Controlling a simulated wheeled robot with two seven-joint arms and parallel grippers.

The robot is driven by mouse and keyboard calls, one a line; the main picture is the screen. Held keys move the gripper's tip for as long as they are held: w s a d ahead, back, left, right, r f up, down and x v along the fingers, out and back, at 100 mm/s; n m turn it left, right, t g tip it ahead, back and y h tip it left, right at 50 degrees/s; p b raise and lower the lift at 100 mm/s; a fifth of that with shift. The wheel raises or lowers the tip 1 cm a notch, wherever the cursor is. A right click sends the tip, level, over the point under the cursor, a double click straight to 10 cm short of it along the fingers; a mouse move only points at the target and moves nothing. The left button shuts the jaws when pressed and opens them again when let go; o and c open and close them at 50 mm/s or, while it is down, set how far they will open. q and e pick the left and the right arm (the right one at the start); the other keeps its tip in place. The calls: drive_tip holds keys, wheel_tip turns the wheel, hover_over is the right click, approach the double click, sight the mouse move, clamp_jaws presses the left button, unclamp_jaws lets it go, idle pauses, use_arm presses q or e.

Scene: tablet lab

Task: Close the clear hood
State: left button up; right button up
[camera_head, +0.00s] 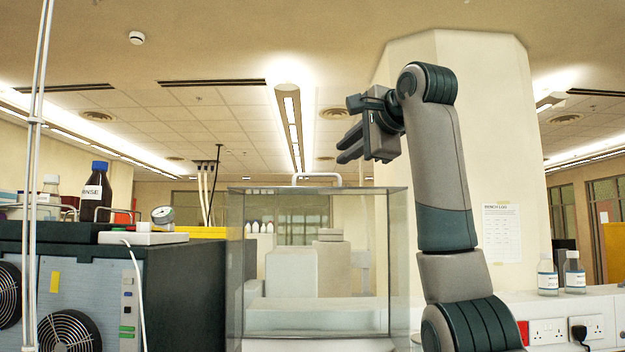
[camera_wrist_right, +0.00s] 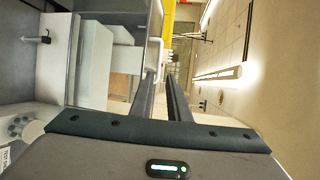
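The clear hood (camera_head: 310,215) stands in the middle of the head view, a see-through box with a pale handle (camera_head: 316,176) on its top edge. White block-like shapes show through its panes. I cannot tell from these frames how far the hood stands open. My right gripper (camera_head: 346,148) is above and to the right of the handle, pointing left, apart from the hood. In the right wrist view its two fingers (camera_wrist_right: 160,80) lie parallel with a gap and nothing between them. Part of the hood (camera_wrist_right: 72,55) appears at the left there. My left gripper is out of view.
A dark equipment cabinet (camera_head: 190,285) with fans stands left of the hood, carrying a brown blue-capped bottle (camera_head: 97,192). A thin metal stand (camera_head: 35,130) rises at far left. A pale pillar (camera_head: 500,110) and two small bottles (camera_head: 560,276) are at right.

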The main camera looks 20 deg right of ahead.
sight(315, 175)
drive_tip(key=shift+w, duration=0.15)
drive_tip(key=p+x, duration=1)
drive_tip(key=x, duration=0.6)
drive_tip(key=shift+w+r, duration=0.1)
drive_tip(key=shift+w+f+p, duration=0.25)
drive_tip(key=shift+w+p, duration=0.1)
drive_tip(key=shift+w, duration=0.15)
clamp_jaws()
idle(0.9)
